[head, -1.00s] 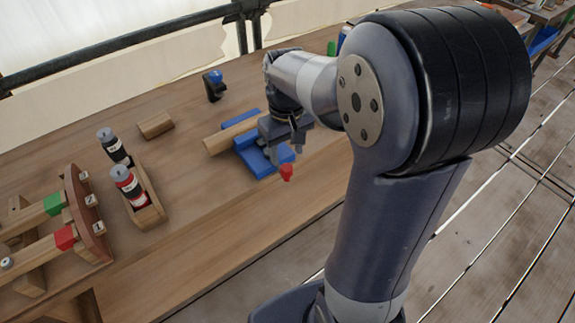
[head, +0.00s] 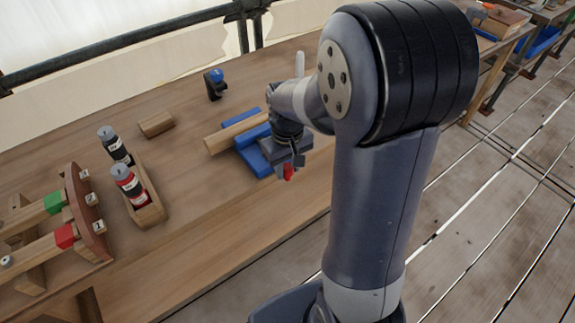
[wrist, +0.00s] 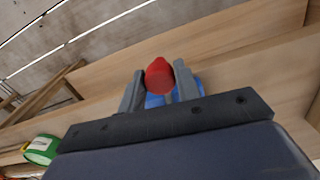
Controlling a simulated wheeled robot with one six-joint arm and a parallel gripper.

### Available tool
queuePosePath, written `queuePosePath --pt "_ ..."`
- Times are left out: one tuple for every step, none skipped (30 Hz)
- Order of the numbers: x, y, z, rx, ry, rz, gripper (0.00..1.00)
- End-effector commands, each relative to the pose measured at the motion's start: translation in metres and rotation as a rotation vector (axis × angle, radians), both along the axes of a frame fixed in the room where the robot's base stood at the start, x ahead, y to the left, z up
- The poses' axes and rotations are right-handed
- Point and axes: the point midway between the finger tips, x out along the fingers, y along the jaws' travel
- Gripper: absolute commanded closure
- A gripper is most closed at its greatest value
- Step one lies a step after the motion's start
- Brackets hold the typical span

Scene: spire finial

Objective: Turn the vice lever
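The vice (head: 255,155) is blue and sits near the front edge of the workbench, with a wooden piece (head: 232,133) lying at it. The vice lever shows as a red knob (head: 288,172) at the vice's front; it is large in the wrist view (wrist: 159,77). My gripper (head: 287,168) points down at the knob. In the wrist view its two grey fingers (wrist: 160,85) stand on either side of the red knob, very close to it. Whether they press on it I cannot tell. Blue vice parts show behind the knob. My gripper hides part of the vice.
On the workbench (head: 185,205) a wooden holder (head: 150,214) carries a black bottle and a red bottle. A wooden block (head: 156,125) and a small black object with a blue top (head: 215,84) lie farther back. A wooden rack stands at the left.

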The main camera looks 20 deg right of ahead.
Motion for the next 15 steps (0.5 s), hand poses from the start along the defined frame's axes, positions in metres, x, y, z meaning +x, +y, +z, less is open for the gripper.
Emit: queuePosePath --pt "0.0001 0.0 0.0002 0.0 0.0 0.0 0.73" --pt "0.0001 0.0 0.0002 0.0 0.0 0.0 0.75" --pt "0.0001 0.0 0.0002 0.0 0.0 0.0 0.79" --pt "0.0001 0.0 0.0002 0.0 0.0 0.0 0.81" --pt "0.0001 0.0 0.0002 0.0 0.0 0.0 0.84" --pt "0.0001 0.0 0.0002 0.0 0.0 0.0 0.87" --pt "0.0001 0.0 0.0003 0.0 0.0 0.0 0.89" --pt "0.0001 0.0 0.0003 0.0 0.0 0.0 0.92" --pt "0.0001 0.0 0.0003 0.0 0.0 0.0 0.95" --pt "0.0001 -0.0001 0.0003 0.0 -0.001 0.0 0.98" --pt "0.0001 -0.0001 0.0003 0.0 0.0 0.0 1.0" --pt "0.0001 -0.0001 0.0003 0.0 -0.001 0.0 1.0" --pt "0.0002 -0.0001 0.0003 0.0 -0.001 0.0 1.0" --pt "0.0002 -0.0001 0.0003 0.0 -0.001 0.0 1.0" --pt "0.0002 -0.0001 0.0004 0.0 -0.001 0.0 1.0"
